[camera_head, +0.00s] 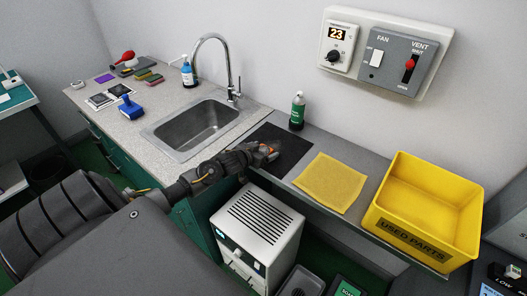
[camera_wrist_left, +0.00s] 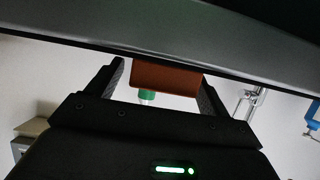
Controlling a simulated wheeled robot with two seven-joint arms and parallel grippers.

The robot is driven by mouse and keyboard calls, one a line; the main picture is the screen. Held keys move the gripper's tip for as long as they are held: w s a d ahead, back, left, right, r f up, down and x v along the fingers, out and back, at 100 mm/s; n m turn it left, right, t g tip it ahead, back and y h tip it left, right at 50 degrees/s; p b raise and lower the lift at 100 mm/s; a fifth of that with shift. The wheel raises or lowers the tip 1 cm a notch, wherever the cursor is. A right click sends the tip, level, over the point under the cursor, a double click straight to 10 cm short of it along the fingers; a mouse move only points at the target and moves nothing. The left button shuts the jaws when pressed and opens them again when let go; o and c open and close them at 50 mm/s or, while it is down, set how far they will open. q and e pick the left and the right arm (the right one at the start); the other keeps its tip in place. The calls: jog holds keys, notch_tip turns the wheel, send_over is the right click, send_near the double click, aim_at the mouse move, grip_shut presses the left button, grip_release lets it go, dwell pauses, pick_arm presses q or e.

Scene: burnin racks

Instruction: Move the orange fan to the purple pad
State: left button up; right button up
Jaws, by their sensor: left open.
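The orange fan (camera_head: 269,149) shows as a small orange patch at the end of my left arm, over the dark mat (camera_head: 291,143). My left gripper (camera_head: 260,152) is open at the fan. In the left wrist view the fan (camera_wrist_left: 166,79) is a brown-orange block between the two spread fingers, with a visible gap on the left side; contact on the right is unclear. The gripper hides most of the fan in the head view. The purple pad (camera_head: 105,78) lies flat at the far left end of the counter. My right gripper is not in view.
A sink (camera_head: 196,128) with a tall tap lies between the mat and the purple pad. A blue brush (camera_head: 131,108), dark cards and several coloured blocks lie near the pad. A green bottle (camera_head: 297,112), yellow cloth (camera_head: 331,183) and yellow bin (camera_head: 424,208) are to the right.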

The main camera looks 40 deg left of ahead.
aim_at(263, 150)
pick_arm(q)
jog(key=c, duration=1.1)
jog(key=shift+c, duration=0.2)
jog(key=shift+r, duration=0.1)
jog(key=shift+r, duration=0.3)
notch_tip(263, 150, up, 2)
jog(key=shift+r, duration=0.15)
jog(key=s+d+r+b, duration=0.2)
jog(key=s+d+r, duration=0.7)
jog(key=s+r, duration=0.15)
jog(key=s+d+f+m+h, duration=0.2)
jog(key=s+d+m+h, duration=0.1)
jog(key=d, duration=0.4)
jog(key=s+d+f+m+g+h+b, duration=0.1)
jog(key=s+d+f+m+h, duration=0.2)
jog(key=d, duration=0.4)
jog(key=shift+s+d+g+h, duration=0.3)
jog(key=shift+d, duration=0.05)
